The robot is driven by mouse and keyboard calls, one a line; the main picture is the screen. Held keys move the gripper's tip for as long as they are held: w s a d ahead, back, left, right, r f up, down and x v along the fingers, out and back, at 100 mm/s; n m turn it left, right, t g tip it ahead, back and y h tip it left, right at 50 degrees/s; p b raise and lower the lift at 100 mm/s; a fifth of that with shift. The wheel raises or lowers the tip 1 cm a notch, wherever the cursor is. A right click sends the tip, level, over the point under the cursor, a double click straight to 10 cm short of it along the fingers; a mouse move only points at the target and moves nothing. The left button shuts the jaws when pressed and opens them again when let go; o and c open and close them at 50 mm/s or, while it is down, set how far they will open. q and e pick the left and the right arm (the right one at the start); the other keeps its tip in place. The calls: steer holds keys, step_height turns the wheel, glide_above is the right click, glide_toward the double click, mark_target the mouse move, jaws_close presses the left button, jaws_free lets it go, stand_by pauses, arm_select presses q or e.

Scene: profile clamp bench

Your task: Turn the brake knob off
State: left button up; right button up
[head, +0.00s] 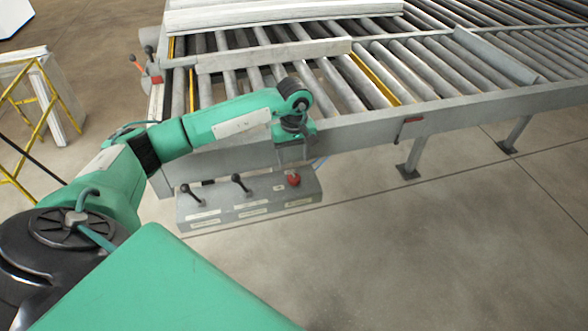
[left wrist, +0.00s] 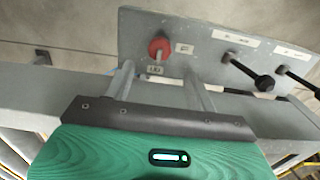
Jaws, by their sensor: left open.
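A red knob (head: 293,180), which I take for the brake knob, sits at the right end of a grey control box (head: 248,211) under the roller table's edge. My left gripper (head: 296,154) is open and empty, just above the knob in the head view. In the left wrist view the red knob (left wrist: 160,47) lies beyond the fingertips (left wrist: 160,70), between the lines of the two fingers and apart from them. Small labels beside it are too small to read. My right gripper is out of view.
Two black-knobbed levers (head: 240,184) (head: 189,193) stand left of the red knob on the box. The roller table (head: 362,128) with pale profiles (head: 275,54) rises behind. A yellow frame (head: 35,110) is at the left. The floor in front is clear.

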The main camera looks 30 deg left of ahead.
mark_target(294, 176)
arm_select(q)
step_height(294, 176, down, 6)
steer(key=shift+f+p, duration=0.1)
steer(key=shift+p, duration=0.8)
steer(key=shift+f, duration=0.65)
steer(key=c, duration=1)
